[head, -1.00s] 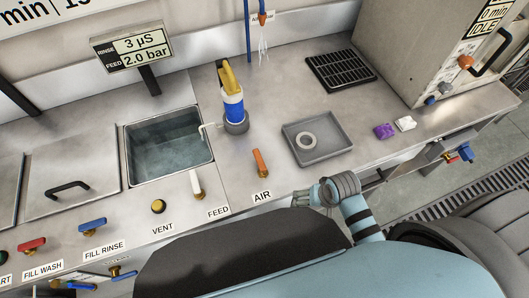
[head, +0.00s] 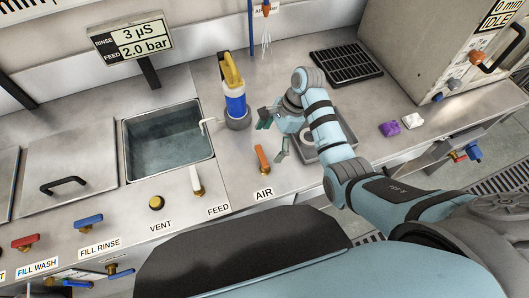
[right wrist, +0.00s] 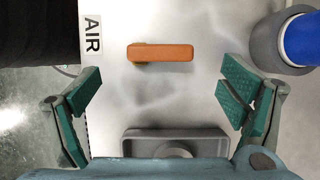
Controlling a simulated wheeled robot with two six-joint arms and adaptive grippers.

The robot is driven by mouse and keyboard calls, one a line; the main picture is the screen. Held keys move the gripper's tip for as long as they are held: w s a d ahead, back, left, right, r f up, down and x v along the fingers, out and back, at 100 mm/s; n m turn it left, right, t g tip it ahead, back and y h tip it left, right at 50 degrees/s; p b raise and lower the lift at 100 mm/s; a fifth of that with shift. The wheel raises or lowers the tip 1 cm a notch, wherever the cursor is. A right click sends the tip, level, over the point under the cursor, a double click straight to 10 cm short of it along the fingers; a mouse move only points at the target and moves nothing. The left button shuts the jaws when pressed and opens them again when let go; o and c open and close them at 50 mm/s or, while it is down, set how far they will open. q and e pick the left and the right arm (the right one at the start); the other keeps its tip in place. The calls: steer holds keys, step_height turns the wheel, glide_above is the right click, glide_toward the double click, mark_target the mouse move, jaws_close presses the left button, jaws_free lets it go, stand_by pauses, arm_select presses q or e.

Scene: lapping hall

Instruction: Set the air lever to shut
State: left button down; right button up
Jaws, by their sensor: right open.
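The air lever (head: 262,157) has an orange handle and stands on the steel counter behind the AIR label (head: 264,193). In the right wrist view the orange handle (right wrist: 160,52) lies lengthwise across the picture, ahead of and between my fingers. My right gripper (head: 272,139) is open and empty, with green finger pads. It is above the counter, near the lever's right side, and appears apart from it. In the right wrist view my right gripper (right wrist: 160,98) shows both fingers spread wide. My left gripper is not in view.
A blue and yellow bottle (head: 234,98) stands behind the lever. A grey tray (head: 344,128) is partly hidden by my right arm. The white feed lever (head: 196,181) is to the left, beside the sink (head: 170,142). A black rack (head: 345,63) lies at the back.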

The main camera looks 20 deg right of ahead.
mark_target(262, 155)
steer(key=b+x, duration=0.1)
steer(key=x, duration=0.4)
steer(key=shift+d, duration=0.1)
